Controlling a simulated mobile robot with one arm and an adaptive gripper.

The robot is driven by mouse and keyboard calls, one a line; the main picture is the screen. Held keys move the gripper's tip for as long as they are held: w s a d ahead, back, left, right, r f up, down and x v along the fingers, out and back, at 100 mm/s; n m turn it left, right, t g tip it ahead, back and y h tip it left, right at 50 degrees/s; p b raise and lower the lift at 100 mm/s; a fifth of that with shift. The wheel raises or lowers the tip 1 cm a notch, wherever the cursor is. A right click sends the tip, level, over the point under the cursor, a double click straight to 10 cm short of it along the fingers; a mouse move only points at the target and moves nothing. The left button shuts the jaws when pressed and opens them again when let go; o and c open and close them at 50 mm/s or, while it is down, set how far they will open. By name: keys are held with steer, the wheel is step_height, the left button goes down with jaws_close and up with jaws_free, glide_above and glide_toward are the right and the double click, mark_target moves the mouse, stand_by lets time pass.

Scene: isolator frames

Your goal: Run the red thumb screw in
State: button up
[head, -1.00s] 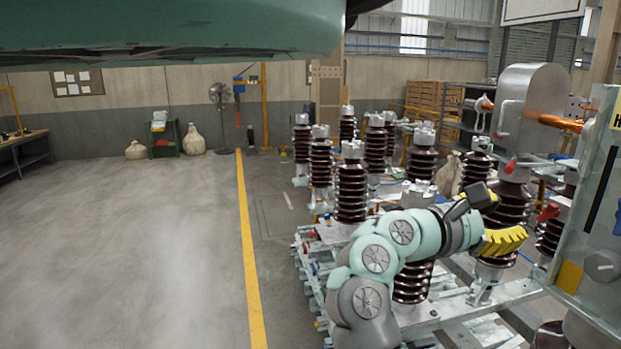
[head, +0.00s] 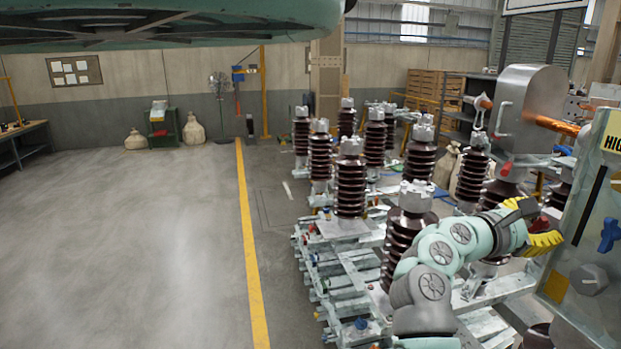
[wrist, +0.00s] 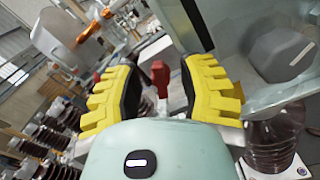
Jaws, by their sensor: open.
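A red thumb screw (wrist: 160,76) with a pale shank shows between the two fingers in the wrist view, apart from both pads. In the head view a red piece (head: 541,223), seemingly the same screw, is partly hidden by my fingers. My gripper (head: 548,226) is open, its yellow ridged fingers on either side of that piece, close to the grey cabinet. It also shows open and empty in the wrist view (wrist: 162,66). I cannot tell how deep the screw sits.
The grey cabinet (head: 574,262) at the right carries a blue handle (head: 608,235) and a grey knob (head: 588,280). Brown insulators (head: 350,190) crowd the frames left of my arm. Another red part (head: 507,168) sits below the metal housing (head: 528,112). The floor at left is clear.

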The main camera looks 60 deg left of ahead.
jaws_close()
stand_by(0.4)
steer(key=shift+f, duration=0.15)
